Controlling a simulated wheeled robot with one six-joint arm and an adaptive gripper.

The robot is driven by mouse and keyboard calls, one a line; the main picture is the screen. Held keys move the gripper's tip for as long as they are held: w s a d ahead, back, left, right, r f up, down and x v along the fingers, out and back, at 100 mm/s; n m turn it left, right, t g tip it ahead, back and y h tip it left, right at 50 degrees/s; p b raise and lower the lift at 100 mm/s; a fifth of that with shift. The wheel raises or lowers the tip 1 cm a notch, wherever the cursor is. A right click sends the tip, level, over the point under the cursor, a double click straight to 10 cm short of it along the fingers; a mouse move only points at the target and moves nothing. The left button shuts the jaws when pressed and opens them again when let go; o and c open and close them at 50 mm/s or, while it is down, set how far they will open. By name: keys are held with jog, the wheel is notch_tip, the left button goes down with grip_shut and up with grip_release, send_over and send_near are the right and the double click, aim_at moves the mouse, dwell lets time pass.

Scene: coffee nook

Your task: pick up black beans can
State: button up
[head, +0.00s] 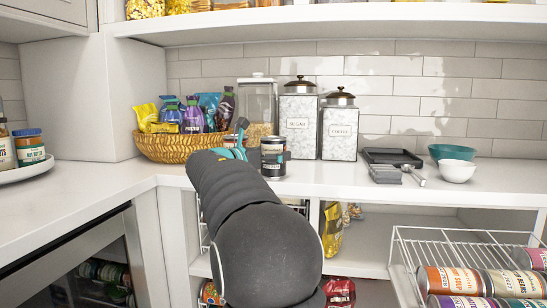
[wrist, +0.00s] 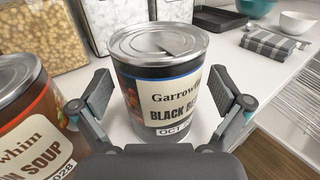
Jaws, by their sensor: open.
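The black beans can (wrist: 158,85) stands upright on the white counter in the wrist view. Its label reads "Garrowhim" and "BLACK BE", with the rest cut off by the curve and a finger. It also shows in the head view (head: 273,158), beyond my arm. My gripper (wrist: 165,100) is open, with one finger pad on each side of the can. I cannot tell whether either pad touches it. In the head view my arm hides most of the gripper (head: 240,140).
A soup can (wrist: 28,115) stands close on the left of my gripper. A wicker basket (head: 180,147) of pouches is left. A black tray (head: 392,157), towels and bowls (head: 457,171) are right.

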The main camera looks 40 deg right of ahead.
aim_at(274, 137)
jog(key=shift+d, duration=0.1)
jog(key=c, duration=1.7)
jog(key=shift+r, duration=0.5)
notch_tip(274, 137, up, 4)
jog(key=shift+f+p, duration=0.1)
jog(key=shift+p, duration=0.35)
jog(key=s+r, duration=0.2)
jog(key=s, duration=0.1)
jog(key=s+d+r, duration=0.1)
jog(key=s+r, duration=0.1)
jog(key=s, duration=0.2)
jog(key=s+d+r, duration=0.1)
jog(key=s+r, duration=0.1)
jog(key=s, duration=0.2)
jog(key=shift+s+r, duration=0.2)
jog(key=shift+s, duration=0.05)
